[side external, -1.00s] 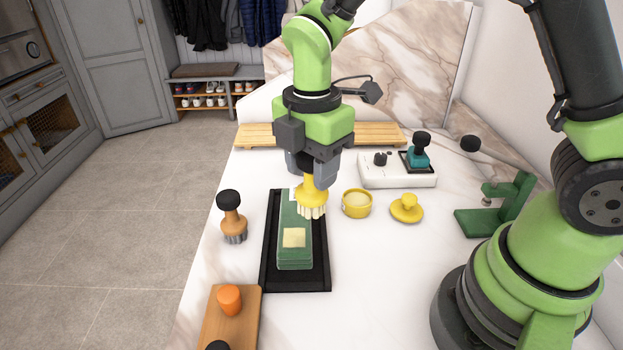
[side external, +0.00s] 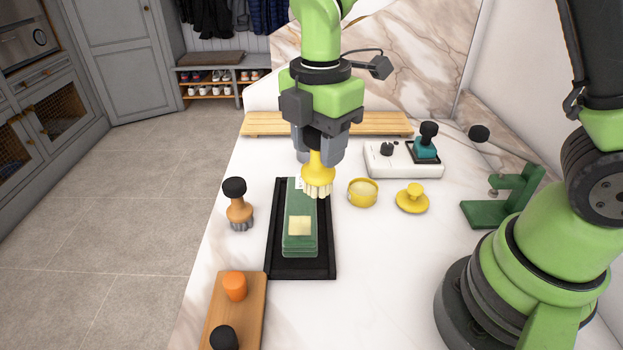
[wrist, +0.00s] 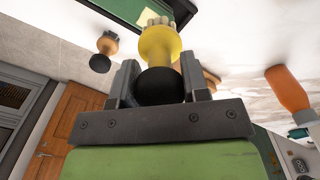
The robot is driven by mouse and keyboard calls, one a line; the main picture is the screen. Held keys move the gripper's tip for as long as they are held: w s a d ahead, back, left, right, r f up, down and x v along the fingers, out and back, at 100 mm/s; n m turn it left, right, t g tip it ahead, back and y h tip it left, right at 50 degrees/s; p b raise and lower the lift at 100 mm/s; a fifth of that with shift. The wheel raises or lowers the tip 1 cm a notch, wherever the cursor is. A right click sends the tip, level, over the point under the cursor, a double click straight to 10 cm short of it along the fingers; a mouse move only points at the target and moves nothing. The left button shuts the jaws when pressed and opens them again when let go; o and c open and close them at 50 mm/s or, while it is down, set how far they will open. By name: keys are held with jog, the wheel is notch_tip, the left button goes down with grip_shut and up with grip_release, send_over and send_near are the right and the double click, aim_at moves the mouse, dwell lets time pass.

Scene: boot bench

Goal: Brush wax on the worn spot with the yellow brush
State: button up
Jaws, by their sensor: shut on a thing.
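My gripper (side external: 319,153) is shut on the yellow brush (side external: 318,174) and holds it upright, pale bristles down. In the wrist view the brush (wrist: 160,45) sits between the two fingers, its dark round knob end toward the palm. The bristles hang above the far part of a long green piece (side external: 299,205). I cannot tell the exact gap. The pale square worn spot (side external: 299,226) lies nearer the front end of that piece. An open yellow wax tin (side external: 362,194) stands just to the right; its yellow knobbed lid (side external: 412,198) lies beside it.
The green piece lies on a black tray (side external: 302,271). A brown brush (side external: 238,207) stands left of it. A wooden board (side external: 239,312) with an orange knob (side external: 234,286) is at the front left. A white control box (side external: 388,167) and a green stand (side external: 505,200) are to the right.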

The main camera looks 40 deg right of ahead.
aim_at(317, 194)
jog(key=shift+s+a, duration=0.4)
jog(key=shift+f, duration=2.8)
notch_tip(317, 194, down, 3)
jog(key=shift+w+r, duration=0.1)
jog(key=shift+r, duration=0.05)
jog(key=shift+w+a+r, duration=0.35)
jog(key=shift+a+r, duration=0.05)
jog(key=shift+r, duration=0.1)
jog(key=shift+w+a, duration=0.25)
jog(key=shift+w+a+f, duration=0.2)
jog(key=shift+w+a, duration=0.6)
jog(key=shift+s+d+f, duration=0.2)
jog(key=shift+s+d, duration=0.4)
jog(key=shift+d, duration=0.05)
jog(key=shift+s+d, duration=0.8)
jog(key=shift+r, duration=4.05)
jog(key=shift+s, duration=0.1)
